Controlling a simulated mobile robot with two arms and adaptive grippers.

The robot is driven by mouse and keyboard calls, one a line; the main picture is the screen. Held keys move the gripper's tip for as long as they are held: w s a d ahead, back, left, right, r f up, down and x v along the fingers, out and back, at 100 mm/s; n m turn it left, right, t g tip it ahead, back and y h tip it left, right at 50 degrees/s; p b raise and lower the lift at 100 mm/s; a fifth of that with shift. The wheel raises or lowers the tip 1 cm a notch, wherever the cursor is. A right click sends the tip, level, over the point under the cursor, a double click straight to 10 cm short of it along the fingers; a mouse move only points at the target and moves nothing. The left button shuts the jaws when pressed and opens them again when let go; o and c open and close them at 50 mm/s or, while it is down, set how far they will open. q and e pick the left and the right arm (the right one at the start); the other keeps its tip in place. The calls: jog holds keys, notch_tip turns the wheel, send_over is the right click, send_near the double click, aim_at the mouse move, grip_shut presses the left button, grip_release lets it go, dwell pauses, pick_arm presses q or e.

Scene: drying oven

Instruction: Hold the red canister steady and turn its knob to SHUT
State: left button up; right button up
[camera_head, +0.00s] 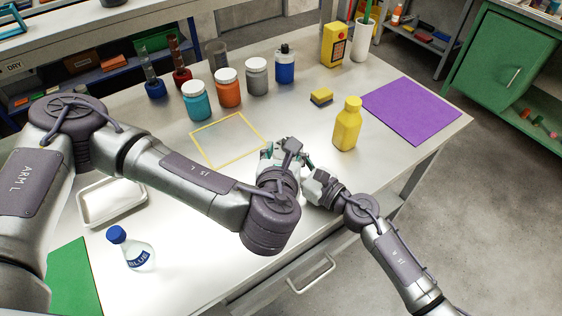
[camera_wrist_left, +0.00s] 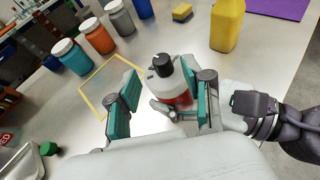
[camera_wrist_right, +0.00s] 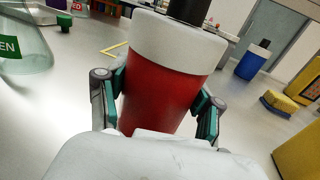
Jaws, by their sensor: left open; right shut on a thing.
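The red canister (camera_wrist_right: 160,95) has a white lid (camera_wrist_right: 178,42) and a black knob (camera_wrist_right: 190,10). My right gripper (camera_wrist_right: 163,92) is shut on its red body from both sides, and the canister looks upright. In the left wrist view the canister (camera_wrist_left: 182,99) shows its lid and black knob (camera_wrist_left: 162,64), which has a small white mark. My left gripper (camera_wrist_left: 160,84) is open, with its fingers apart on either side of the knob and lid; contact cannot be told. In the head view my left gripper (camera_head: 279,154) and right gripper (camera_head: 313,178) hide most of the canister.
A yellow bottle (camera_head: 347,125) stands right of the grippers, with a sponge (camera_head: 321,97) behind it. Lidded jars (camera_head: 228,90) stand farther back. A yellow-outlined square (camera_head: 226,140) lies empty on the table. A flask (camera_head: 135,252) and white tray (camera_head: 108,204) are at left.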

pick_arm(q)
jog(key=v, duration=0.6)
jog(key=shift+s, duration=0.1)
pick_arm(e)
jog(key=o, duration=1.3)
